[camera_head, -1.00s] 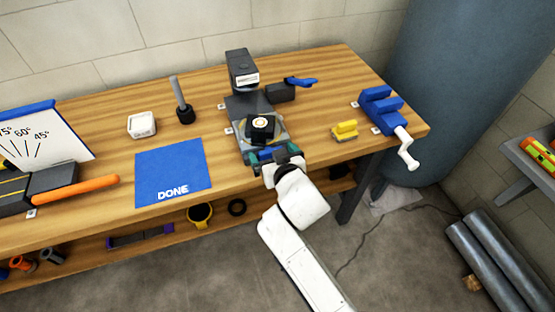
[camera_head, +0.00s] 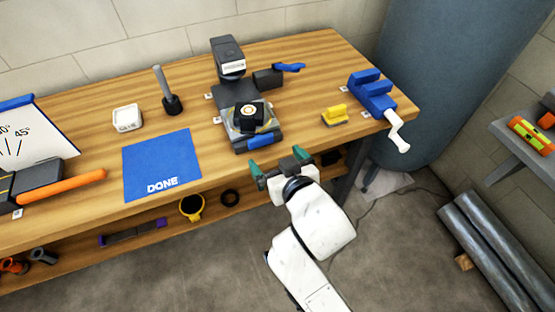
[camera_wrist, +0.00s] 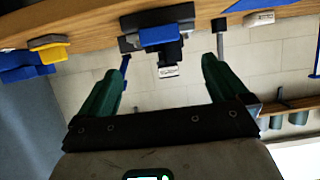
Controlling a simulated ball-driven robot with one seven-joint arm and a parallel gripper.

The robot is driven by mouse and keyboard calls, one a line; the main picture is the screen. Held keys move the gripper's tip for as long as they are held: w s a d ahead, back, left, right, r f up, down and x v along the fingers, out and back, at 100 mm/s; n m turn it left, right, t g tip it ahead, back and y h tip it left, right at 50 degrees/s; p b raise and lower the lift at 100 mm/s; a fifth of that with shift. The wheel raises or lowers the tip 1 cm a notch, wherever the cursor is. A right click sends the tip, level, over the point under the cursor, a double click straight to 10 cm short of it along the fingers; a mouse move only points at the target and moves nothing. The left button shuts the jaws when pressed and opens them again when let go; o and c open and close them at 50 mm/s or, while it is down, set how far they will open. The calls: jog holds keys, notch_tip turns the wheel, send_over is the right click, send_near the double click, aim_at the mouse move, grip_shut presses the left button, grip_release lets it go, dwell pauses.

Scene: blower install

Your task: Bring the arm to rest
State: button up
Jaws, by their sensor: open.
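My gripper (camera_head: 276,167) is open and empty, with green fingers spread apart. In the head view it is in front of the bench's front edge, nearer the camera than the machine. The wrist view shows the open fingers (camera_wrist: 162,85) with nothing between them. The dark machine with a white label (camera_head: 232,66) stands on the bench. A small black block with a round white and yellow top (camera_head: 249,116) sits on its base. My gripper is apart from both.
The wooden bench (camera_head: 308,65) holds a blue DONE mat (camera_head: 162,163), a blue vise (camera_head: 371,95), a yellow block (camera_head: 335,115), a white box (camera_head: 127,118) and a dark upright tool (camera_head: 168,92). Floor to the right is partly clear.

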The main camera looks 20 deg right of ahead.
jog(key=shift+f, duration=0.1)
jog(key=s+d+f+m+g+h, duration=0.1)
jog(key=s+d+f+g, duration=0.5)
jog(key=s+d+f, duration=0.25)
jog(key=s+d+f+g, duration=0.2)
jog(key=s+f+g, duration=0.1)
jog(key=s, duration=0.6)
jog(key=s+d+f+g, duration=0.2)
jog(key=s+f+g, duration=0.1)
jog(key=s, duration=0.6)
jog(key=shift+s+f+g+y, duration=0.15)
jog(key=shift+s+g+y, duration=0.15)
jog(key=shift+s+y, duration=0.1)
